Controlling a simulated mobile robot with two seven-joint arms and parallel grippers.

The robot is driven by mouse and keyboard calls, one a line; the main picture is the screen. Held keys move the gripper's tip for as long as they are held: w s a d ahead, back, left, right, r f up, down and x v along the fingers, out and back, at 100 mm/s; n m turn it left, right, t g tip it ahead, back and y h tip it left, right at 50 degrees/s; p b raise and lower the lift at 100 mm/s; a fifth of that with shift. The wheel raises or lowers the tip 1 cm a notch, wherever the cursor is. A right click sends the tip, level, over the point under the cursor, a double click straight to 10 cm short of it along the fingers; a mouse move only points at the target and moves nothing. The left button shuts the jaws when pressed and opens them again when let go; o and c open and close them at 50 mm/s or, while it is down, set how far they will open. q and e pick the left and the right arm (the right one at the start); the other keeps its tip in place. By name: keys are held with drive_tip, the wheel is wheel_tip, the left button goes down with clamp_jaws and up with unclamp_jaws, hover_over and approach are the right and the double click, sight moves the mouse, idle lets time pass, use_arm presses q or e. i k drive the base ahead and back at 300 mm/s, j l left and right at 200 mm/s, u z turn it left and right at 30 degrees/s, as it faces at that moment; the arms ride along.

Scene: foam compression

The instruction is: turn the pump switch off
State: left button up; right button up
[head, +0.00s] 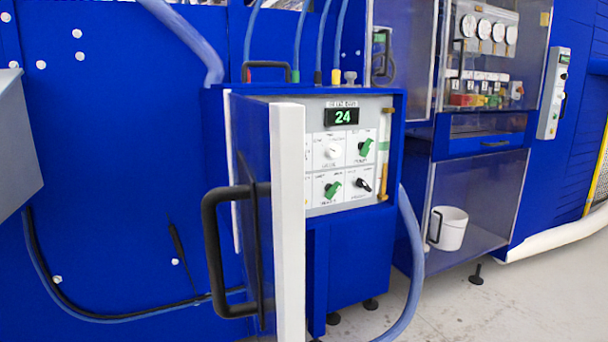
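A grey control panel (320,203) sits on the front of a blue cabinet in the middle of the head view. It has a white knob (333,151) at top left, a green switch (366,147) at top right, a green switch (333,189) at bottom left and a black switch (364,184) at bottom right. Both green switches are turned at a slant. The labels are too small to read surely, so I cannot tell which switch is the pump's. A green display (342,117) above reads 24. Neither of my grippers is in view.
A door with a white edge (288,230) and black handle (212,250) stands open, hiding the panel's left edge. Blue hoses (411,260) run above and beside the cabinet. A white mug (449,229) stands in a bay at right. Floor is clear at lower right.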

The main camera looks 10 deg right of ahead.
sight(364, 147)
drive_tip(key=l+z, duration=0.35)
drive_tip(key=l, duration=0.15)
drive_tip(key=i+l+z, duration=0.1)
drive_tip(key=l+z, duration=0.3)
drive_tip(key=i+l+z, duration=0.15)
drive_tip(key=l+z, duration=0.2)
drive_tip(key=l, duration=0.15)
